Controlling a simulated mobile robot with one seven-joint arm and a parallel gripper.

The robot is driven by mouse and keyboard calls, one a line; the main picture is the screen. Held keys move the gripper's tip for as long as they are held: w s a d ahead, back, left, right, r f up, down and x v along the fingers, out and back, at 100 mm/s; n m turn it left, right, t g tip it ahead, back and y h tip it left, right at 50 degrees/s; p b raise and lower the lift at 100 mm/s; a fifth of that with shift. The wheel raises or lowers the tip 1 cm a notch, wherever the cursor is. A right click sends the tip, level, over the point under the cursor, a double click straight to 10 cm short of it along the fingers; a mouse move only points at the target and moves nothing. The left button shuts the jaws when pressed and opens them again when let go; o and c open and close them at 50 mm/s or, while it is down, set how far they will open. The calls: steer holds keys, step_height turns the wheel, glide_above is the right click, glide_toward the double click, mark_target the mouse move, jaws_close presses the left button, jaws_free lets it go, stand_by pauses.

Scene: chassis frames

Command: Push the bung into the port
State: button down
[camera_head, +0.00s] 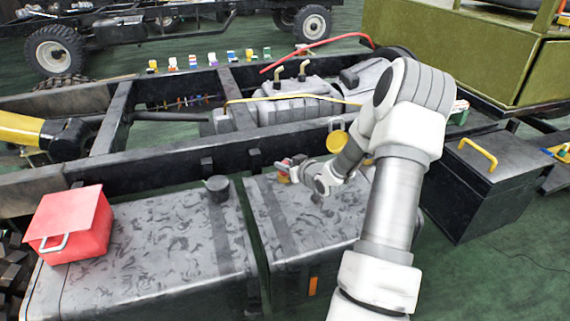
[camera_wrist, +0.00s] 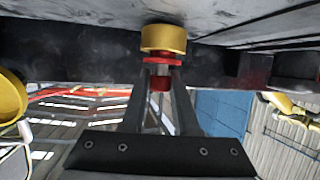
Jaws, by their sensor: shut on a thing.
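My gripper (camera_head: 288,171) is shut on a small red bung (camera_wrist: 161,82), held between the fingertips in the wrist view. The bung has a wider red flange near the tips. Directly beyond it is a round brass-coloured collar (camera_wrist: 163,38), which looks like the port, against a grey surface. The bung is roughly in line with the collar; whether it touches or has entered it I cannot tell. In the head view a small orange-red patch (camera_head: 283,177) shows at the fingertips, beside the dark frame rail and above the grey tank; the port's opening is hidden.
Two grey tanks (camera_head: 150,245) lie along the black chassis rail (camera_head: 165,160). A red box (camera_head: 68,225) and a black cap (camera_head: 217,188) stand on the left tank. A yellow disc (camera_head: 340,142) is close behind my wrist. A black box (camera_head: 480,185) stands at right.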

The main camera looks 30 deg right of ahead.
steer(key=shift+f, duration=0.3)
steer(key=c, duration=0.6)
jaws_free()
steer(key=p+v, duration=0.5)
steer(key=v, duration=1.2)
steer(key=shift+s+r, duration=0.15)
